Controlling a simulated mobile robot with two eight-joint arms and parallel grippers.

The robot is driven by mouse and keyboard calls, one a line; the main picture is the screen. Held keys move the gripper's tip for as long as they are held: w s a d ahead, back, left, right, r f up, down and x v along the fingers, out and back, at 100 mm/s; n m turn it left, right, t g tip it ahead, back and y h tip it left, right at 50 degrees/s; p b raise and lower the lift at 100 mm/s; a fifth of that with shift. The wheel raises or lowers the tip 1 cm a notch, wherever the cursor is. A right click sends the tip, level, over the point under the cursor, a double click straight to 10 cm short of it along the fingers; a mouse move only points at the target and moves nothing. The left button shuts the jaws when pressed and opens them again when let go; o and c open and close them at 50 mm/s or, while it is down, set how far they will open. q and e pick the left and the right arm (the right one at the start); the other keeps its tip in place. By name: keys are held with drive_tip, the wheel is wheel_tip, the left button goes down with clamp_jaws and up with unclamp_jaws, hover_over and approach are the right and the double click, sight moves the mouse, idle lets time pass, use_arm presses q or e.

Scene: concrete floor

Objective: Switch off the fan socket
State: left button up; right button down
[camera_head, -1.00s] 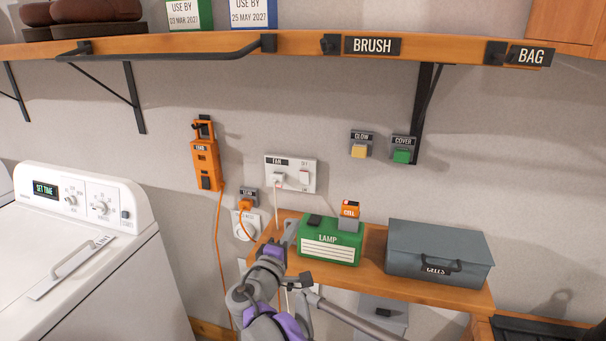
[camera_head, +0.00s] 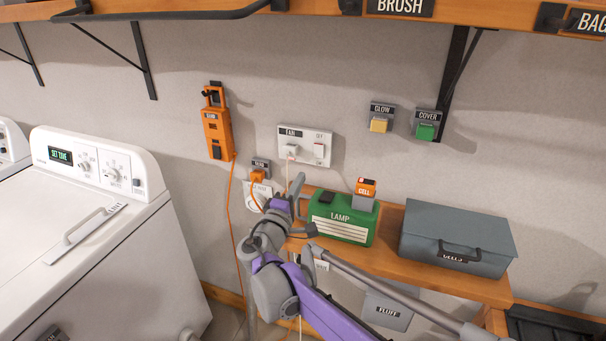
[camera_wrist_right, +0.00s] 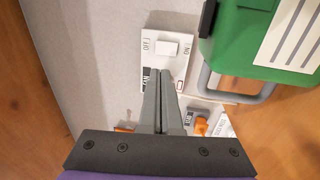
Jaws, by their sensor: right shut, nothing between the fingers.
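The fan socket (camera_head: 305,133) is a white wall plate labelled FAN. A white plug with a cord sits in its left part, and a rocker switch (camera_head: 319,151) is at its right. In the right wrist view the plate (camera_wrist_right: 150,45) shows OFF and ON marks beside the switch (camera_wrist_right: 167,47). My right gripper (camera_head: 298,178) is just below the socket in the head view. In the right wrist view its shut, empty fingers (camera_wrist_right: 165,73) point at the plate and cover part of it; whether they touch it I cannot tell. My left gripper is out of view.
The green LAMP box (camera_head: 345,217) stands close right of my right gripper on a wooden shelf (camera_head: 400,260), with a grey case (camera_head: 455,243) beyond. An orange device (camera_head: 217,132) and a lower socket with an orange plug (camera_head: 258,176) are at the left. A washer (camera_head: 95,220) stands far left.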

sight(318, 146)
drive_tip(key=p+x, duration=0.1)
drive_tip(key=x, duration=1.1)
drive_tip(key=shift+w+p, duration=0.1)
drive_tip(key=shift+p, duration=0.2)
drive_tip(key=shift+w+d+r+p, duration=0.1)
drive_tip(key=shift+w+r+p, duration=0.05)
drive_tip(key=shift+r+p, duration=0.35)
drive_tip(key=shift+f, duration=0.2)
